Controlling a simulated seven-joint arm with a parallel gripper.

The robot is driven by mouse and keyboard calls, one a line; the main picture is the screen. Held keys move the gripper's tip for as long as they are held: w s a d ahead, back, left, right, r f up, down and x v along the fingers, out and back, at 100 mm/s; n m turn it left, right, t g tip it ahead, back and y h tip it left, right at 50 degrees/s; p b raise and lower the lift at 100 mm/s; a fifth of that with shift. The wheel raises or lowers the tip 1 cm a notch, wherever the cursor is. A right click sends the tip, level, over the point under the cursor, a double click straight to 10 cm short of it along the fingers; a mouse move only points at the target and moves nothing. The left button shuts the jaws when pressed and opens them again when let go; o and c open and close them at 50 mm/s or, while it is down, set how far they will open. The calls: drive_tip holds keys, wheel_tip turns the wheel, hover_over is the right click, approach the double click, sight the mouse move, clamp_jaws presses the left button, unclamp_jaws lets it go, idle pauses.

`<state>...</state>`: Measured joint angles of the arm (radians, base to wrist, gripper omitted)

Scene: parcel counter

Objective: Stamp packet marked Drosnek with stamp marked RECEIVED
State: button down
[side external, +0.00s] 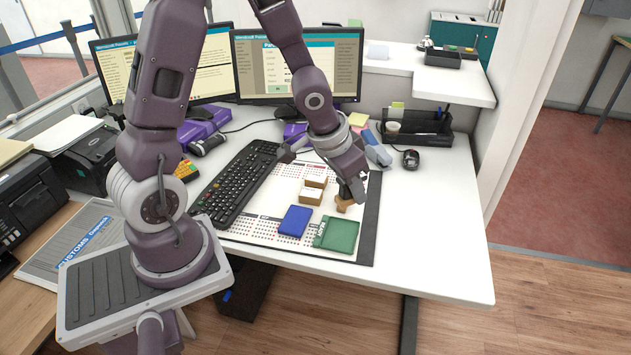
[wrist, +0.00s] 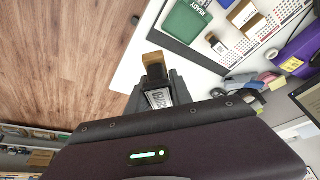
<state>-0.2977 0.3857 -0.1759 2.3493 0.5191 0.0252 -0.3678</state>
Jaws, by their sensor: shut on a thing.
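My gripper (side external: 350,187) is shut on a wooden stamp (side external: 343,204), above the right part of the desk mat. The names on the packets cannot be read.
A black keyboard (side external: 241,182) lies left of the packets. A black mouse (side external: 411,159) and a dark desk organiser (side external: 416,128) are at the back right. Monitors (side external: 300,67) stand behind. The white desk (side external: 440,235) is clear at the right.

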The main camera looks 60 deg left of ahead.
drive_tip(key=w+a+f+m, duration=0.1)
drive_tip(key=w+a+f, duration=0.15)
drive_tip(key=a, duration=0.25)
drive_tip(key=w+a+f+m+h, duration=0.1)
drive_tip(key=w+a+f, duration=0.15)
drive_tip(key=a, duration=0.25)
drive_tip(key=w+a+f+m, duration=0.1)
drive_tip(key=w+a+f, duration=0.15)
drive_tip(key=a, duration=0.25)
drive_tip(key=m+g+h, duration=0.1)
drive_tip(key=m+h, duration=0.1)
drive_tip(key=m, duration=0.3)
hover_over(322, 179)
drive_tip(key=s, duration=0.1)
drive_tip(key=f, duration=0.5)
drive_tip(key=shift+s+a+f, duration=0.15)
drive_tip(key=shift+s+f, duration=0.05)
drive_tip(key=shift+f, duration=0.1)
drive_tip(key=shift+a+f, duration=0.15)
drive_tip(key=shift+a, duration=0.1)
drive_tip(key=shift+f, duration=2.7)
drive_tip(key=shift+f, duration=0.25)
drive_tip(key=shift+r, duration=3.05)
